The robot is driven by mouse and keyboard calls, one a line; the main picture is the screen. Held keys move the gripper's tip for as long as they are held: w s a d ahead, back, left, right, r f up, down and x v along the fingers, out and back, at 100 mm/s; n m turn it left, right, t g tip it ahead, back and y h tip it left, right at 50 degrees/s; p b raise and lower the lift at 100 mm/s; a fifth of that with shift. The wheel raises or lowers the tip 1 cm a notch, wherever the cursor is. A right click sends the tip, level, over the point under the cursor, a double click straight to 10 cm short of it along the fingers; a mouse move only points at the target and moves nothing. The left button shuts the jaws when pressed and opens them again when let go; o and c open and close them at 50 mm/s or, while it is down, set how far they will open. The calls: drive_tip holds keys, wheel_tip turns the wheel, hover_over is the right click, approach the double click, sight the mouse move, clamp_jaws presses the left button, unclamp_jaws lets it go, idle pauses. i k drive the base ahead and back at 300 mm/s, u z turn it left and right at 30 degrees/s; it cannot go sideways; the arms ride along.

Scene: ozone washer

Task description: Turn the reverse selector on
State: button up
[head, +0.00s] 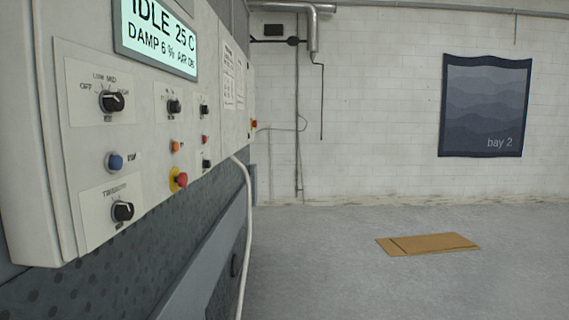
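The washer's control panel (50,120) fills the left side, seen at a steep angle. A black knob (112,101) has a scale with OFF at its left end. Another black knob (122,211) sits at the lower left under a label too blurred to read surely. Smaller black knobs are farther along: one upper middle (174,107), one upper right (204,109), one lower right (206,164). Their labels are too small to read, so I cannot tell which is the reverse selector or how it is set. My gripper is not in view.
The panel also carries a lit display (155,38) reading IDLE, a blue button (114,162), an orange button (175,147) and a red mushroom button (180,180). A pale hose (246,230) hangs beside the machine. Flat cardboard (428,245) lies on otherwise open floor.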

sight(206, 164)
drive_tip(key=z, duration=0.2)
drive_tip(key=i, duration=1.3)
drive_tip(key=u, duration=0.35)
